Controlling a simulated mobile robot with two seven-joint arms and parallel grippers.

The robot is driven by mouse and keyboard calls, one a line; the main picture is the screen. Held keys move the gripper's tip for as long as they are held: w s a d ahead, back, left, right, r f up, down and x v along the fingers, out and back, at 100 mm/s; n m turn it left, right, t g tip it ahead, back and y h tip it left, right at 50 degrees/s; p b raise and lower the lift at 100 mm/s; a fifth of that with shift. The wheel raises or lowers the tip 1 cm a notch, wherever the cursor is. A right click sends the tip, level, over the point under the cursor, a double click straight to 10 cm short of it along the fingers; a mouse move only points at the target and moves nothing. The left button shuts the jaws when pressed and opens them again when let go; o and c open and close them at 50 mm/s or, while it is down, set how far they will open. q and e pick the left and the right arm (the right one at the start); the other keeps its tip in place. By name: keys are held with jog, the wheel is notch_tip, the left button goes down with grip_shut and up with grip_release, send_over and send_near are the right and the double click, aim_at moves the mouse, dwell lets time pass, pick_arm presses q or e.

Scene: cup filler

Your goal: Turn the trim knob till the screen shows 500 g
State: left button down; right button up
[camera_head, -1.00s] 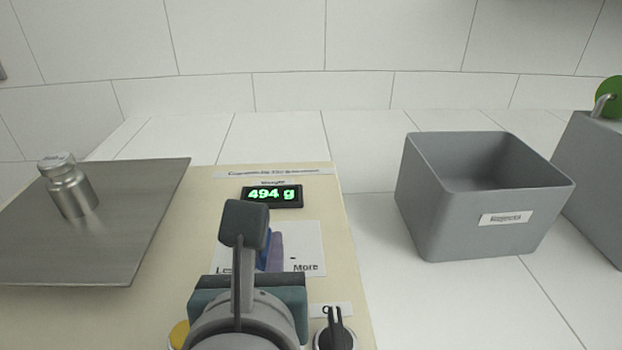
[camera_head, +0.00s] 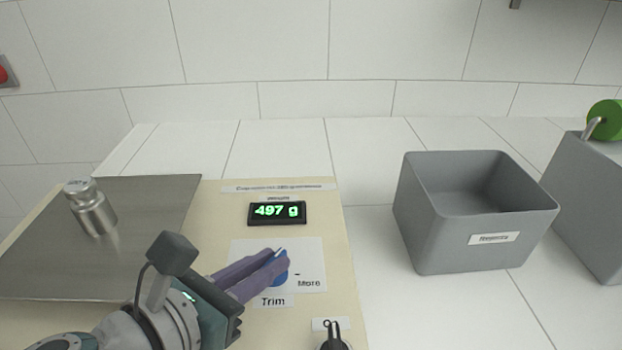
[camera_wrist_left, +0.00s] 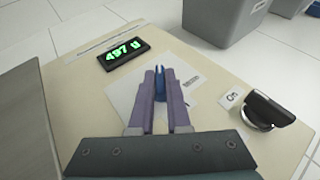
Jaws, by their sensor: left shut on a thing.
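The blue trim knob (camera_head: 281,268) sits on a white label plate marked "More" and "Trim" on the beige panel. My left gripper (camera_head: 268,262) comes in from the lower left, and its purple fingers are shut on the knob. In the left wrist view the knob (camera_wrist_left: 160,84) shows between the two fingertips. The screen (camera_head: 277,213) reads 497 g in green; it also shows in the left wrist view (camera_wrist_left: 123,55). A steel weight (camera_head: 91,207) stands upright on the metal scale plate (camera_head: 130,255). My right gripper is in neither view.
A black switch (camera_head: 334,338) is at the panel's front right; its "On" label (camera_wrist_left: 232,97) shows in the left wrist view. A grey open bin (camera_head: 445,240) stands right of the panel. A grey box with a green part (camera_head: 605,115) is at far right.

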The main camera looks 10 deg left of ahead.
pick_arm(q)
jog(key=m+h, duration=0.1)
jog(key=m+g+h, duration=0.1)
jog(key=shift+w+a+f+m+h+b, duration=0.1)
jog(key=shift+w+a+m+h+b, duration=0.1)
jog(key=shift+a+m+h+b, duration=0.15)
jog(key=m+g+h+b, duration=0.2)
jog(key=m, duration=0.1)
jog(key=shift+w+f+g+h, duration=0.1)
jog(key=shift+g+h, duration=0.2)
jog(key=shift+h, duration=0.05)
jog(key=shift+m+g+h+b, duration=0.5)
jog(key=shift+m+g, duration=0.15)
jog(key=shift+g, duration=0.05)
jog(key=c, duration=0.9)
grip_release()
jog(key=v, duration=1)
